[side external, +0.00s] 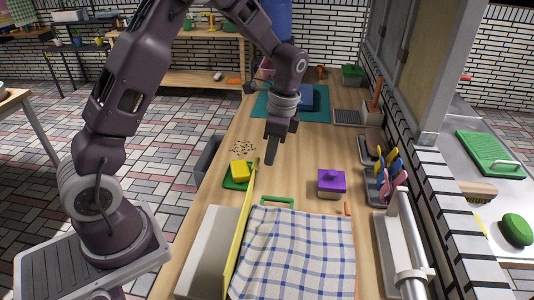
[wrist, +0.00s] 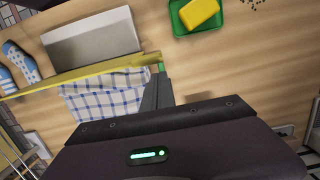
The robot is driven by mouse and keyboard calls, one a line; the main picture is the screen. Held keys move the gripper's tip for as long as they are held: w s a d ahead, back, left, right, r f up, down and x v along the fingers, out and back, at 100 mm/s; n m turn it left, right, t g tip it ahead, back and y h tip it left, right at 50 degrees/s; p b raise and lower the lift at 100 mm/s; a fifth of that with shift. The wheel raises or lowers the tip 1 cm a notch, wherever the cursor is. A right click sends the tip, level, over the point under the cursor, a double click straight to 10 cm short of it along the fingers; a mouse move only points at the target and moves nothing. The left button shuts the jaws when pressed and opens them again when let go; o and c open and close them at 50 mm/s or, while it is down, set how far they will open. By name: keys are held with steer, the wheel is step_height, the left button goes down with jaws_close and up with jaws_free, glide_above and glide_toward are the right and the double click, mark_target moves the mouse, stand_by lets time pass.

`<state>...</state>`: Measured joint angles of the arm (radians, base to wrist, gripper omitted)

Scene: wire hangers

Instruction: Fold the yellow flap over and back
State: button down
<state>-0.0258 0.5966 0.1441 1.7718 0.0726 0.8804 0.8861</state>
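The yellow flap (side external: 240,232) is a long thin panel standing on edge, nearly upright. It runs between a white box and a blue-and-white checked cloth (side external: 297,248). In the wrist view the flap (wrist: 85,74) appears as a narrow yellow strip, seen nearly edge-on, with the cloth (wrist: 105,98) beside it. My gripper (side external: 270,160) points down above the table, near the flap's far end and slightly right of it. Its fingers (wrist: 158,76) look pressed together with nothing between them. Contact with the flap cannot be told.
The white box (side external: 207,250) lies left of the flap. A yellow sponge on a green tray (side external: 229,184) sits beyond its far end. A green handle (side external: 277,201) shows at the cloth's far edge. A purple-topped block (side external: 331,183) stands right. Bare wood surrounds the block.

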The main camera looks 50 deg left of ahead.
steer(key=shift+s+a, duration=0.35)
steer(key=shift+s+a+f+t+h, duration=0.35)
steer(key=shift+s+a+f, duration=1.25)
steer(key=shift+s+a, duration=0.55)
steer(key=shift+s+a+f+t+h, duration=0.4)
steer(key=shift+s+a+f, duration=1.25)
steer(key=shift+s+a, duration=0.55)
steer(key=shift+s+a+f+t+h, duration=0.35)
steer(key=shift+s+a+f, duration=1.25)
steer(key=shift+s+a, duration=0.55)
